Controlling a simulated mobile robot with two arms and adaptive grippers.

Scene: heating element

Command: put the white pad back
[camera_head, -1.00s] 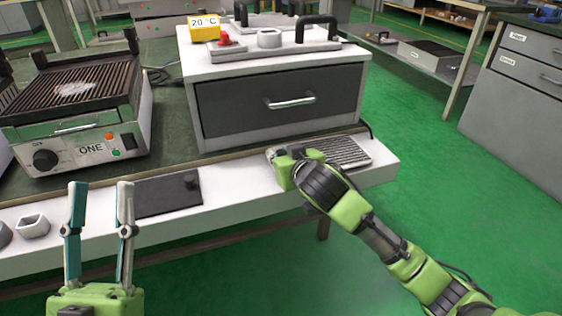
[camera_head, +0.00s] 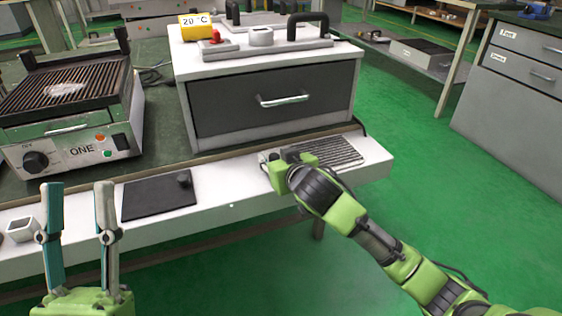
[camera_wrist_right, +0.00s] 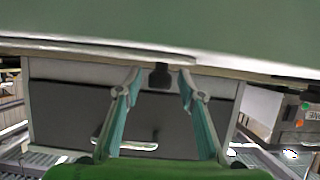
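No object stands out clearly as the white pad. A thin whitish patch (camera_head: 65,90) lies on the ribbed top of the grill (camera_head: 72,150) at the left. A small white hollow block (camera_head: 20,229) sits at the bench's left end. My left gripper (camera_head: 78,188) is open and empty, low in front of the bench. My right gripper (camera_head: 270,158) is over the bench in front of the drawer cabinet; its fingers are mostly hidden in the head view. The right wrist view shows its fingers (camera_wrist_right: 159,75) apart, with a small dark knob visible between the tips; contact cannot be told.
A black mat (camera_head: 148,200) with a dark knob lies on the white bench edge. A ribbed grey plate (camera_head: 332,152) lies right of it, beside my right gripper. The drawer cabinet (camera_head: 270,105) carries a yellow 20 °C display (camera_head: 196,26) and a black-handled plate (camera_head: 290,50).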

